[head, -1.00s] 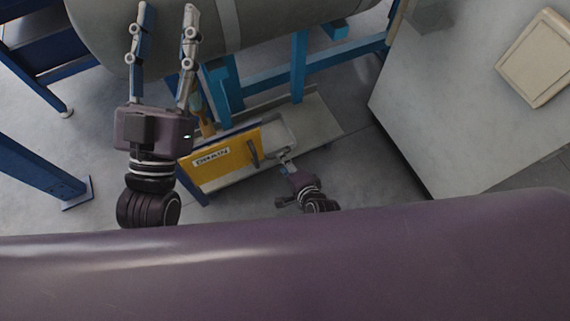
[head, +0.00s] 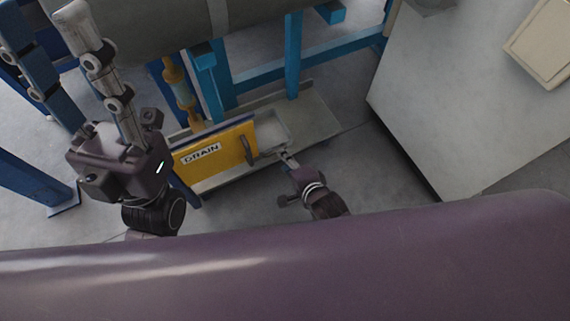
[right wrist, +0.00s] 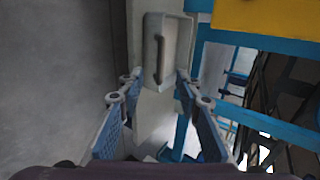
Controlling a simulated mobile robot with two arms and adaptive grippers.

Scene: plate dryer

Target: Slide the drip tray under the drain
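The drip tray (head: 274,130) is a pale shallow box with a dark handle (head: 248,151). It sits low, beside the right end of the yellow panel (head: 215,152) marked DRAIN. The right wrist view also shows the tray (right wrist: 180,48) and its handle ahead of the fingers. My right gripper (head: 286,157) is close to the tray's near side. In the right wrist view its fingers (right wrist: 158,80) are spread with nothing between them; contact with the tray cannot be told. My left gripper (head: 40,14) is raised at the left, fingers apart and empty, away from the tray.
A large grey cylinder (head: 150,30) lies above on a blue frame (head: 292,60). A yellow and grey pipe (head: 180,88) comes down behind the panel. A pale cabinet (head: 470,110) stands at the right. Grey floor (head: 385,180) is clear between cabinet and tray.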

